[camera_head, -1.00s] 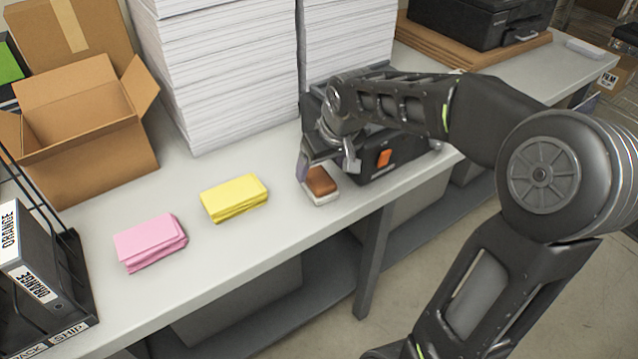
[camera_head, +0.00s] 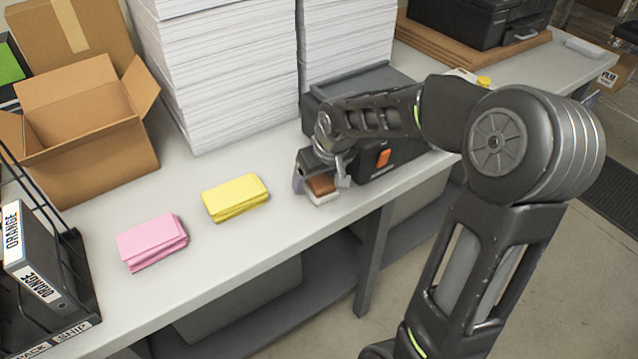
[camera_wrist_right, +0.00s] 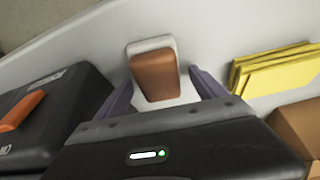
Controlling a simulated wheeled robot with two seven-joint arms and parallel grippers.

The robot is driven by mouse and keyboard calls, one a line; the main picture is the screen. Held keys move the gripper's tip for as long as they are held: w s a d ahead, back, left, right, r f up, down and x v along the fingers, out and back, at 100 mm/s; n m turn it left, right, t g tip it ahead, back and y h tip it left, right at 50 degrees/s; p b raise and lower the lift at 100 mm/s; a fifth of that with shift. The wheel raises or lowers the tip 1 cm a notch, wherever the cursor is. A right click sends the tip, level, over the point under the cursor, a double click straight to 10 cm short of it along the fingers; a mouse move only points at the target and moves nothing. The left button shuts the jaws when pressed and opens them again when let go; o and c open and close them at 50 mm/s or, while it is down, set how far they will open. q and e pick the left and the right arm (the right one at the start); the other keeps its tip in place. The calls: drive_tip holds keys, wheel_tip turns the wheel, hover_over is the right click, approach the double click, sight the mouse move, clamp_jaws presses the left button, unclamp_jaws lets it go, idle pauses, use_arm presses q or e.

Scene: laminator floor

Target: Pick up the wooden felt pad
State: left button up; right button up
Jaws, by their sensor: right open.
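The wooden felt pad (camera_head: 321,187) is a brown block on a pale base, lying on the light table near its front edge. It also shows in the right wrist view (camera_wrist_right: 155,75), between my gripper's two fingers. My right gripper (camera_head: 322,183) is open and low over the pad, with a finger on either side of it; in the right wrist view (camera_wrist_right: 163,92) a gap shows beside the pad. I cannot tell whether a finger touches it. The gripper hides part of the pad in the head view. My left gripper is not in view.
The black laminator (camera_head: 385,160) stands close to the right of the pad. Tall paper stacks (camera_head: 220,70) stand behind. An open cardboard box (camera_head: 85,130) and a binder rack (camera_head: 75,270) are at the left.

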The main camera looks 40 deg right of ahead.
drive_tip(key=c, duration=1.5)
drive_tip(key=shift+r, duration=0.15)
wheel_tip(320, 180, up, 10)
drive_tip(key=shift+f+b, duration=0.1)
drive_tip(key=shift+b, duration=0.3)
